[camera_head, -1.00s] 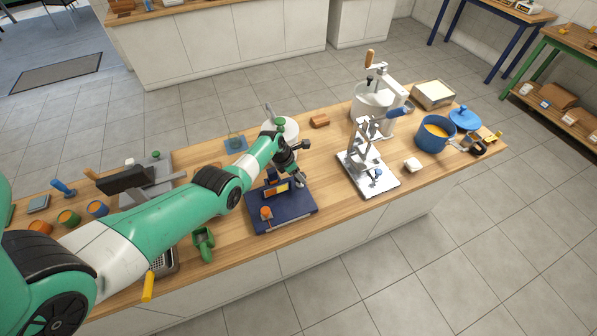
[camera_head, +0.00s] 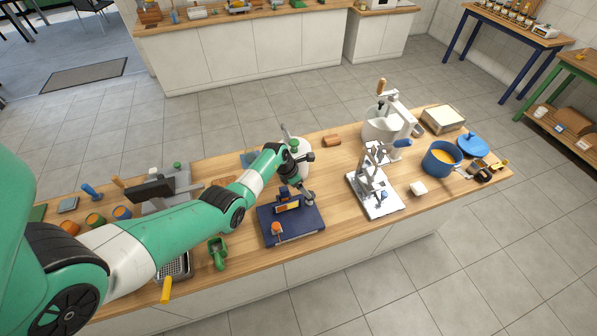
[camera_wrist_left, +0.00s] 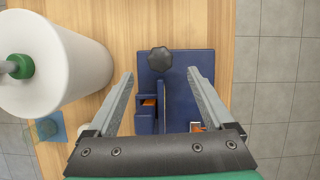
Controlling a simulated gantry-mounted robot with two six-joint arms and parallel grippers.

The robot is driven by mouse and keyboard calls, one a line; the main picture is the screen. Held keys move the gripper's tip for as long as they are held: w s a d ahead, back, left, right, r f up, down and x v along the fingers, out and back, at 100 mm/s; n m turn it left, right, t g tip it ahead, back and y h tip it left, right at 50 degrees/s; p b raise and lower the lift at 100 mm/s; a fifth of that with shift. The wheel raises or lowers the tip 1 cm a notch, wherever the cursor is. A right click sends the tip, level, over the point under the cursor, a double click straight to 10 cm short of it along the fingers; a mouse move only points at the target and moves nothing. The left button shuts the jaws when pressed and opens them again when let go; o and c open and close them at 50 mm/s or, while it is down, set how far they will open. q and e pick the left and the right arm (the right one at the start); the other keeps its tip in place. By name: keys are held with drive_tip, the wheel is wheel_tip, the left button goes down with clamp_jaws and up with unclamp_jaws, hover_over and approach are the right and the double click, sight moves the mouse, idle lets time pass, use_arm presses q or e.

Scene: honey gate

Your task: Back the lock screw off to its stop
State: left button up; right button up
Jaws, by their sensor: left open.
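The dark blue fixture (camera_head: 293,226) stands on the wooden counter, with orange parts on it. In the left wrist view its blue body (camera_wrist_left: 175,105) lies under my gripper, and a black lobed knob (camera_wrist_left: 159,60) sits at its far end. The knob looks like the lock screw. My left gripper (camera_wrist_left: 161,76) is open and empty. Its two fingers point toward the fixture, and the knob shows between and slightly beyond their tips. In the head view my left gripper (camera_head: 309,196) is at the fixture's right side, where contact cannot be made out. My right gripper is not in view.
The counter's front edge is near.

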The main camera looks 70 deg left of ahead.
use_arm(q)
drive_tip(key=p+v, duration=0.2)
drive_tip(key=v, duration=0.2)
drive_tip(key=shift+s+r+p, duration=0.1)
drive_tip(key=shift+r+p, duration=0.2)
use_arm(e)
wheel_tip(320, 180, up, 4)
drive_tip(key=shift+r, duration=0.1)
